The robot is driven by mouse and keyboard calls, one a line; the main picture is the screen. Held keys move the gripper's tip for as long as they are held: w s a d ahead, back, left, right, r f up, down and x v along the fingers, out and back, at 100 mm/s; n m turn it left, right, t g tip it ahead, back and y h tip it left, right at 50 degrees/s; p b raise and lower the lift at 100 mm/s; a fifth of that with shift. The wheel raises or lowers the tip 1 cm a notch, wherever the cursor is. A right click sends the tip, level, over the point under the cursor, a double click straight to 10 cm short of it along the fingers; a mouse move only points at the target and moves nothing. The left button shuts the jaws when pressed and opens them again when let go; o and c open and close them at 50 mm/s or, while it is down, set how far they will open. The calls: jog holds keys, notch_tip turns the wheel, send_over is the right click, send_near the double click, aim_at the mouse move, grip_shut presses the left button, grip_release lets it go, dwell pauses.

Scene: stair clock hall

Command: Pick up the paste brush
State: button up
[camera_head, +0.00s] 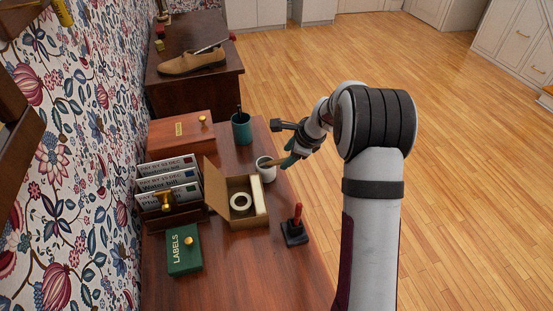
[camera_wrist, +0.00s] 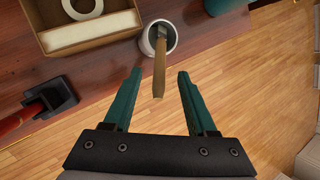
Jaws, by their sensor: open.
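The paste brush (camera_wrist: 159,72) has a flat wooden handle and leans in a small white pot (camera_wrist: 147,40), its handle sticking out over the rim toward my gripper. Its lower end is hidden inside the pot. In the head view the handle (camera_head: 276,160) and the white pot (camera_head: 264,172) show near the right edge of the table. My gripper (camera_wrist: 156,76) has teal fingers and is open, with the handle's end between them and apart from both. In the head view my gripper (camera_head: 289,156) is beside the pot, partly hidden by my arm.
An open cardboard box (camera_head: 259,213) with a tape roll (camera_head: 233,202) stands beside the pot. A teal cup (camera_head: 241,130) is behind it, and a red-handled stamp (camera_head: 296,228) in front. A green labels box (camera_head: 184,250) and letter rack (camera_head: 168,190) are left. Open floor lies right.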

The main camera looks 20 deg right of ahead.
aim_at(281, 161)
jog(key=x, duration=0.5)
jog(key=shift+w+a+f, duration=0.1)
jog(key=shift+w+f, duration=0.05)
jog(key=shift+f, duration=0.1)
grip_shut()
